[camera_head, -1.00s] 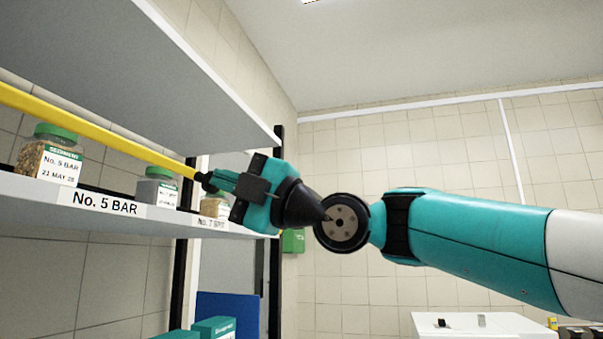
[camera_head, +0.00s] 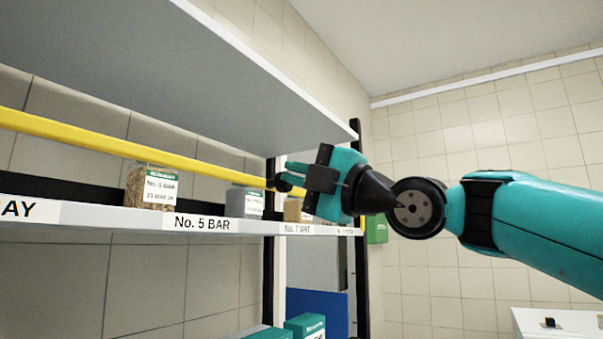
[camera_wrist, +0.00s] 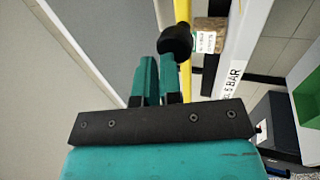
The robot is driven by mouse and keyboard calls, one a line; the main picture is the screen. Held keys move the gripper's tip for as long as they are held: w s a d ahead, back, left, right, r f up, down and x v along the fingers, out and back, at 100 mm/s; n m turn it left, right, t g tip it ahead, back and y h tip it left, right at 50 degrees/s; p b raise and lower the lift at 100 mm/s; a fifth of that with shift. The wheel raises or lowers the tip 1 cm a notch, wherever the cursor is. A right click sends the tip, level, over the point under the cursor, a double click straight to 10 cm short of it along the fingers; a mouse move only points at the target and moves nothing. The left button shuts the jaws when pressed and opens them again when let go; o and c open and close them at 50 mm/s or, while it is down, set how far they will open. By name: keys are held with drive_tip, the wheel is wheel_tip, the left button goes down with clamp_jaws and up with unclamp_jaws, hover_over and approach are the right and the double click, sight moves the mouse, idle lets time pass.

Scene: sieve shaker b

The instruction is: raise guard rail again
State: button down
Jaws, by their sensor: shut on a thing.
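The guard rail (camera_head: 110,145) is a long yellow bar running along the front of the jar shelf, sloping down to the right in the head view. The fingers partly hide how the knob meets the rail.
The shelf edge (camera_head: 100,217) with name labels runs below the rail, carrying several jars, one of them a grain jar (camera_head: 152,190). An upper shelf (camera_head: 190,60) hangs above. Teal boxes (camera_head: 305,326) sit lower down.

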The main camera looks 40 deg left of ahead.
drive_tip(key=shift+d+r, duration=0.15)
drive_tip(key=d+b, duration=0.9)
drive_tip(key=d, duration=0.5)
drive_tip(key=w+d+f+m+t+h, duration=0.2)
drive_tip(key=d+f+m+h, duration=0.15)
drive_tip(key=f+m, duration=0.35)
drive_tip(key=w+d+f+m+t+h+p, duration=0.1)
drive_tip(key=d+f+m+t+h, duration=0.25)
drive_tip(key=f, duration=0.55)
drive_tip(key=w+d+f+m+t+h, duration=0.1)
drive_tip(key=w+d+f+m+h, duration=0.2)
drive_tip(key=f+m, duration=0.4)
drive_tip(key=s+d+f+m+g+h, duration=0.2)
drive_tip(key=s+d+f+m, duration=0.4)
drive_tip(key=s+d+f, duration=0.3)
drive_tip(key=s+d+f+m+g+h, duration=0.3)
drive_tip(key=s+d+f+m+h, duration=0.2)
drive_tip(key=s+d+f, duration=0.5)
wheel_tip(320, 180, down, 5)
drive_tip(key=shift+s+d+m+h, duration=0.25)
drive_tip(key=shift+s+m+h, duration=0.05)
drive_tip(key=shift+m, duration=0.25)
drive_tip(key=shift+a, duration=0.1)
